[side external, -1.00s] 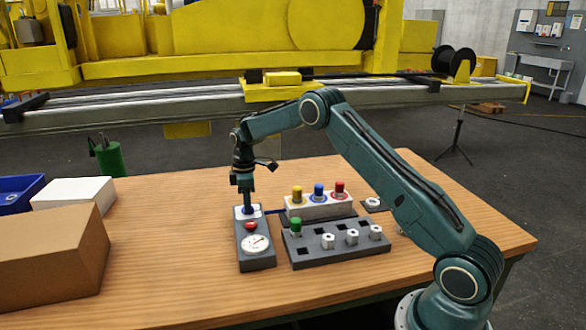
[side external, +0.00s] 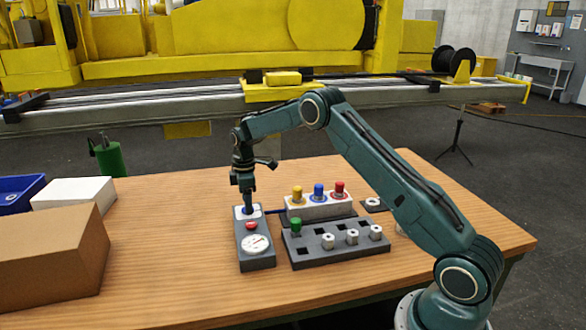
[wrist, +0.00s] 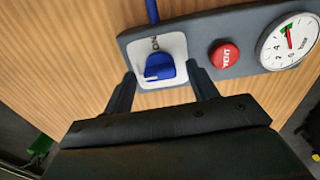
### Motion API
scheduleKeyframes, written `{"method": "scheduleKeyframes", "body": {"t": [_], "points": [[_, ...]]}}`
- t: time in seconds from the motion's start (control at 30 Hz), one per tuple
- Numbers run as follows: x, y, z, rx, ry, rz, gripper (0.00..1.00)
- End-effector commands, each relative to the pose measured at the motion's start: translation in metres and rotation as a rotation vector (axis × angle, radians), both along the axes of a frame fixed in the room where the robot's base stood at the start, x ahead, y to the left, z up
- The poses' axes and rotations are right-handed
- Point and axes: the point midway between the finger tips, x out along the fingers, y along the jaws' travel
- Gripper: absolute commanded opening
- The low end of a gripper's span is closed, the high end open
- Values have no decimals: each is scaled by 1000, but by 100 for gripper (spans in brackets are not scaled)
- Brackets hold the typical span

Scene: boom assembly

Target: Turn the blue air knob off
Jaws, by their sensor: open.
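The blue air knob (wrist: 158,67) sits on a white plate at one end of a grey panel (side external: 257,258). In the wrist view a word that seems to read "ON" is printed beside the knob. My gripper (wrist: 160,82) is open, with one finger on each side of the knob; I cannot tell if either finger touches it. In the side view my gripper (side external: 247,207) is directly above the knob end of the panel and mostly hides the knob.
The panel also has a red vent button (wrist: 225,55) and a round gauge (wrist: 289,42). To the right are a grey block with sockets (side external: 335,242) and a white block with yellow, blue and red caps (side external: 320,207). A cardboard box (side external: 50,252) stands at the left.

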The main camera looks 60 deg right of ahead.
Motion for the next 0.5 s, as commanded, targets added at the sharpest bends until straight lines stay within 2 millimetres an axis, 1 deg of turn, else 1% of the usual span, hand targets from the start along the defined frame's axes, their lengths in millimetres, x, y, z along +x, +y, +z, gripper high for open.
{"method": "scheduleKeyframes", "body": {"t": [0.17,0.27,0.37,0.5], "points": [[0,0,1,0,1,-1,58],[0,0,5,0,0,-1,58],[0,0,13,-1,-1,-2,58],[0,0,29,-1,-2,-1,58]]}}
